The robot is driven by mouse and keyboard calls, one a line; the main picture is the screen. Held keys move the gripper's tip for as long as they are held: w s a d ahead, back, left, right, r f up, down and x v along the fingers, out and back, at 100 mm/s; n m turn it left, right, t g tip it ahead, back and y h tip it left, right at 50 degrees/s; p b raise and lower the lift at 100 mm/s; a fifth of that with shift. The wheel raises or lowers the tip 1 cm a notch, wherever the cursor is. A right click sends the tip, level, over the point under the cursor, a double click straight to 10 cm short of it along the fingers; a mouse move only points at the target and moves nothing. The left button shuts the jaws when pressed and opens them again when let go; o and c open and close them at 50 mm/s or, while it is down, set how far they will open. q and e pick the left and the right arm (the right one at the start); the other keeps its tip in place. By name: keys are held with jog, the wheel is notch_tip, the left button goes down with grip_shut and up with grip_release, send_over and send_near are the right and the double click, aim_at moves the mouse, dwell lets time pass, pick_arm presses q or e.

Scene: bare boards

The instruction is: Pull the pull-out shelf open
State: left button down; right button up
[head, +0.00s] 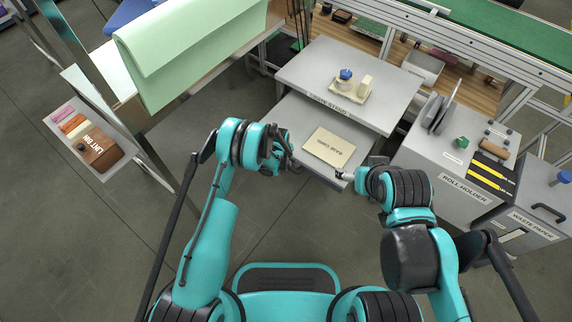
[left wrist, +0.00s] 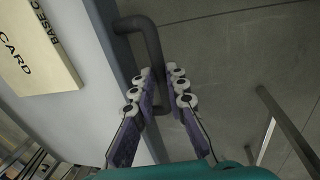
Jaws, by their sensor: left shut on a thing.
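The pull-out shelf (head: 290,112) is a light grey board that sticks out from under the grey stand top (head: 318,66). A beige card (head: 329,147) lies on it. In the left wrist view the shelf (left wrist: 98,50) has a dark bar handle (left wrist: 152,42) on its front edge. My left gripper (head: 288,152) is at that front edge, and its fingers (left wrist: 163,80) are shut on the handle. My right gripper (head: 344,176) is by the shelf's front right corner. It is too small to tell whether it is open or touching the shelf.
A tray (head: 363,92) with small items stands on the stand top. A pale green sheet (head: 190,50) hangs at the left. The floor in front of the shelf is clear.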

pick_arm(q)
jog(key=shift+s+a, duration=0.1)
jog(key=c, duration=1.8)
grip_release()
jog(key=shift+r, duration=0.1)
notch_tip(320, 180, up, 12)
jog(key=s+a, duration=0.1)
jog(key=shift+s+a+f, duration=0.15)
jog(key=shift+s+f, duration=0.05)
jog(key=shift+s, duration=0.15)
